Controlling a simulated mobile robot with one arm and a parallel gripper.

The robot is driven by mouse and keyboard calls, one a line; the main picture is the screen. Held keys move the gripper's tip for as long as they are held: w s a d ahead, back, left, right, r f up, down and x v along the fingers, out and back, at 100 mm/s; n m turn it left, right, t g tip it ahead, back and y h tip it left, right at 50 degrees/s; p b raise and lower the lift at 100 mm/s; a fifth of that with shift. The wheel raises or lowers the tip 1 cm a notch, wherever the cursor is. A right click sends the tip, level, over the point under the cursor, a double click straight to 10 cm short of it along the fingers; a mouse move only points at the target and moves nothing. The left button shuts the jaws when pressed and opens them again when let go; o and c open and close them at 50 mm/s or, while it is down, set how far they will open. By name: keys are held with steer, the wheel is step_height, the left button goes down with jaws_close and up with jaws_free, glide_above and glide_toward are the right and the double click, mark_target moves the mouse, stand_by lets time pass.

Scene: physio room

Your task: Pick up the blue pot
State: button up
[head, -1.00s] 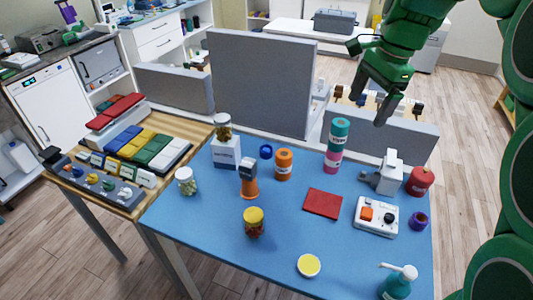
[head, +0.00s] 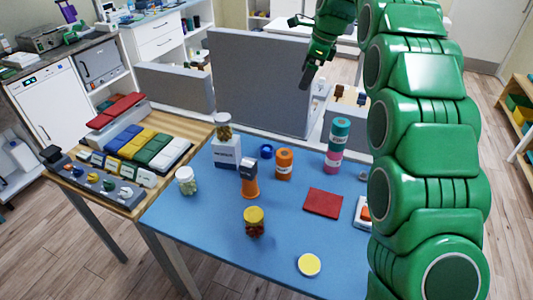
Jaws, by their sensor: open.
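The blue pot (head: 266,151), a small round blue thing, sits on the blue tabletop (head: 190,225) near its back edge. It is just left of an orange jar (head: 284,163) and right of a white box. My gripper (head: 306,78) is in the air at the upper middle of the picture, in front of the grey partition and above and to the right of the pot. It is apart from the pot and empty, its fingers pointing down.
A white box (head: 226,152) with a jar (head: 223,127) on top stands left of the pot. An orange-based grey-topped item (head: 249,179) stands in front. A teal-and-pink stack (head: 338,143) stands to the right. Grey partitions (head: 260,85) rise behind. My arm hides the table's right side.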

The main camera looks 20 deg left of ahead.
steer(key=w+a+f+m, duration=0.3)
steer(key=w+a+f, duration=0.1)
steer(key=a, duration=0.5)
steer(key=y, duration=0.1)
glide_above(267, 148)
steer(key=s+d, duration=0.2)
steer(key=d, duration=0.1)
steer(key=f, duration=2.4)
steer(key=shift+d+f, duration=0.2)
steer(key=shift+f, duration=0.2)
steer(key=shift+s+d+x, duration=0.1)
steer(key=shift+x, duration=1.25)
steer(key=shift+s+d+x, duration=0.1)
steer(key=shift+x, duration=1.25)
steer(key=shift+s+d+x, duration=0.1)
steer(key=shift+s+x, duration=0.05)
steer(key=shift+x, duration=1.2)
steer(key=shift+c, duration=0.2)
steer(key=c, duration=1.1)
